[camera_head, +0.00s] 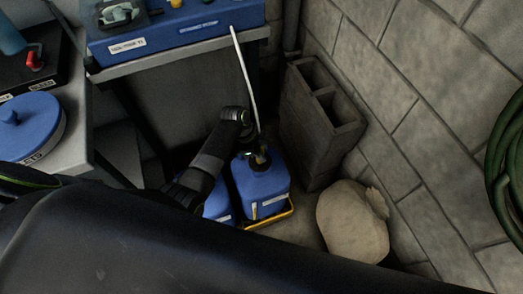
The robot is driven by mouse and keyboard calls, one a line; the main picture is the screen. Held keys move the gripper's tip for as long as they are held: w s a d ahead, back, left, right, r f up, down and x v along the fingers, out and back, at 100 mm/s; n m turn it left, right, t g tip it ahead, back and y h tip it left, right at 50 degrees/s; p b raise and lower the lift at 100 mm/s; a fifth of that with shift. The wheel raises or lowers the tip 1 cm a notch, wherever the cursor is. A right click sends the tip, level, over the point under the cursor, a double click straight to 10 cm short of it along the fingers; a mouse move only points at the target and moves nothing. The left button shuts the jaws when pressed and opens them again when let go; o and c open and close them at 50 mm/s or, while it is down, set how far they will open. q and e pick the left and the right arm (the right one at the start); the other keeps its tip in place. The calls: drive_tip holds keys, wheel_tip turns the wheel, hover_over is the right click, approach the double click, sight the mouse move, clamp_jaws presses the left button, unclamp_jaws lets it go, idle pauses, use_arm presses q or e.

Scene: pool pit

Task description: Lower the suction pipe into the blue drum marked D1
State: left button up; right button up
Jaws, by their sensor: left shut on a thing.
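The thin pale suction pipe (245,72) slants down from the edge of the workbench toward the mouth of a blue drum (264,188). My left gripper (257,144) is shut on the pipe low down, just above that drum's neck. The pipe's lower end is hidden by the gripper, so I cannot tell whether it is inside the mouth. A second blue drum (217,208) stands to the left, partly behind my arm. The drums' labels are too small to read, so I cannot tell which is D1. My right gripper is not in view.
The drums stand in a yellow-rimmed tray (275,217). Stacked grey hollow blocks (306,125) stand close behind on the right, and a tan sack (352,222) lies to the right. A blue unit (180,30) sits on the bench. A green hose (507,170) hangs on the block wall.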

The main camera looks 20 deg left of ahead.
use_arm(q)
drive_tip(key=shift+f, duration=0.1)
drive_tip(key=o, duration=1)
drive_tip(key=shift+o, duration=0.2)
drive_tip(key=p+v, duration=0.3)
drive_tip(key=v, duration=1.4)
drive_tip(key=shift+r, duration=0.25)
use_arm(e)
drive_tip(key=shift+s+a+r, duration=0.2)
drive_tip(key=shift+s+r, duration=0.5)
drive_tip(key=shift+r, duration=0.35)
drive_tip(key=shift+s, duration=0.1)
